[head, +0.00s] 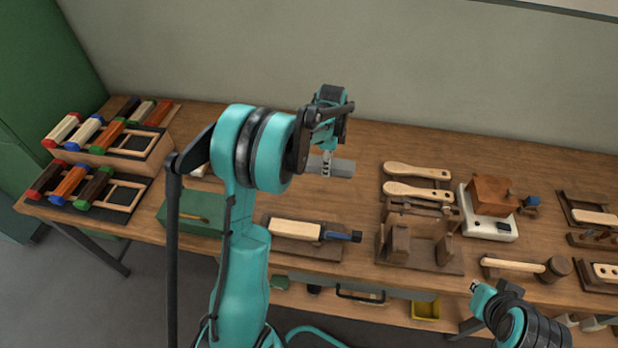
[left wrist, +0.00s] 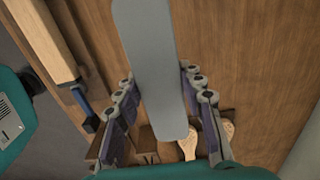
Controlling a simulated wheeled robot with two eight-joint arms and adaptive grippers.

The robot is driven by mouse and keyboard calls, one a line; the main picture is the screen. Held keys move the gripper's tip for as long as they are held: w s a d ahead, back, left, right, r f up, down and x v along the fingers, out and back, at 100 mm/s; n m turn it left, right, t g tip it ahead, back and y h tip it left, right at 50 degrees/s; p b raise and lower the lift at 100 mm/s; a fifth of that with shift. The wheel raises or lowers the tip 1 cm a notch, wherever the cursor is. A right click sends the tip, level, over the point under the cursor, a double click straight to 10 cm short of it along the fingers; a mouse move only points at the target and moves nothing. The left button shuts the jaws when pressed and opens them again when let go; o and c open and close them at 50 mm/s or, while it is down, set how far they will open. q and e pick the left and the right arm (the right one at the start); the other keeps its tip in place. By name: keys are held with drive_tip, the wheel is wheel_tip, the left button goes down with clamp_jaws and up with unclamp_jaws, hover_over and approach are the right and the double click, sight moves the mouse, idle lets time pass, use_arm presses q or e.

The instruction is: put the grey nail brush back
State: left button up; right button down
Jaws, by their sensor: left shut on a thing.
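The grey nail brush (head: 342,167) is a plain grey block in my left gripper (head: 326,158), held above the middle of the bench. In the left wrist view the grey nail brush (left wrist: 150,55) runs lengthwise between the two fingers (left wrist: 165,105), which are shut on it. Its bristle side is not visible. At the far left are an upper rack (head: 146,152) and a lower rack (head: 110,206) of coloured blocks, each with open wooden frames at its right. My right gripper (head: 477,289) is small at the lower right; its fingers are unclear.
A green box (head: 190,214) and a cream-handled tool on a wooden stand (head: 295,230) lie at the front. Pale wooden paddles (head: 417,172), a wooden fixture (head: 430,262) and a white scale (head: 490,222) stand right. The bench behind the left gripper is clear.

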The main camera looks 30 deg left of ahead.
use_arm(q)
drive_tip(key=w+d+r, duration=0.1)
drive_tip(key=w, duration=0.5)
drive_tip(key=a+f+b, duration=0.1)
drive_tip(key=a+f, duration=0.1)
drive_tip(key=a, duration=0.1)
drive_tip(key=a+f+b, duration=0.1)
drive_tip(key=a+f, duration=0.1)
drive_tip(key=a, duration=0.2)
drive_tip(key=a+f+b, duration=0.2)
drive_tip(key=a, duration=0.1)
drive_tip(key=shift+w+a+f, duration=0.2)
drive_tip(key=shift+a+f, duration=0.05)
drive_tip(key=shift+a, duration=0.1)
drive_tip(key=shift+f+b, duration=0.9)
drive_tip(key=shift+f, duration=1)
drive_tip(key=shift+f, duration=0.15)
drive_tip(key=o, duration=1.2)
